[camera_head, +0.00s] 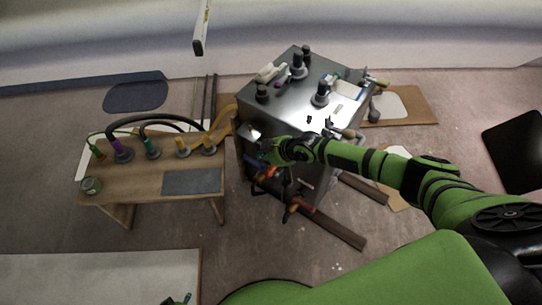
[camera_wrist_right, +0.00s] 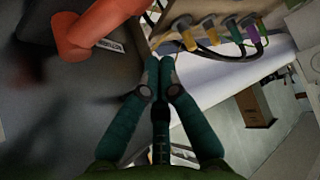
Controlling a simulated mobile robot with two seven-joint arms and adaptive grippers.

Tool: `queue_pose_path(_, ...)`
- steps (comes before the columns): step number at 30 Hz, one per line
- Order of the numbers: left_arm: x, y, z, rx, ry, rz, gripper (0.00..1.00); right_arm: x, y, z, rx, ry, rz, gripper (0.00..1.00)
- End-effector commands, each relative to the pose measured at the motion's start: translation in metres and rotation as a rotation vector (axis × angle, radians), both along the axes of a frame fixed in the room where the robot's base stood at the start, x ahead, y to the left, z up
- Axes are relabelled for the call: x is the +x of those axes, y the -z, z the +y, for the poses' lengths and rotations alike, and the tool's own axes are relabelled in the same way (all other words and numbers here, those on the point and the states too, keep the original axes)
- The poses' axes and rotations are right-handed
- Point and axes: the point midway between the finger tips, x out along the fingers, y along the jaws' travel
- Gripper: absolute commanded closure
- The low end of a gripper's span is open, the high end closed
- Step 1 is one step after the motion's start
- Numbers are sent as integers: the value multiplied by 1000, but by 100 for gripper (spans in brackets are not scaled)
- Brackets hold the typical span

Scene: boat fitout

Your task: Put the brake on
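A steel cabinet (camera_head: 290,92) stands in the middle of the head view.
A wooden bench (camera_head: 105,188) with several coloured connectors and black hoses stands to the left of the cabinet. Wooden boards (camera_head: 340,228) lie on the floor in front of the cabinet.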

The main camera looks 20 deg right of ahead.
Motion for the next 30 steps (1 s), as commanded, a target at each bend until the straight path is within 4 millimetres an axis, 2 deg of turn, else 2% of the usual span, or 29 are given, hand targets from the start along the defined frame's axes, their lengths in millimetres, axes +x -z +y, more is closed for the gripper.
queue_pose_path(1,-2,5,-1,0,-4,14,60,6,9,4,1,1,-1,100)
queue_pose_path(7,-6,5,-5,4,-14,70,60,20,26,13,-1,0,-2,100)
queue_pose_path(12,-4,0,-2,3,-7,41,60,-2,26,-2,-3,0,2,100)
queue_pose_path(17,-4,0,-1,1,-4,22,60,-12,29,-9,-1,1,1,100)
queue_pose_path(30,-3,1,-1,1,-3,13,60,-15,31,-10,-1,1,0,100)
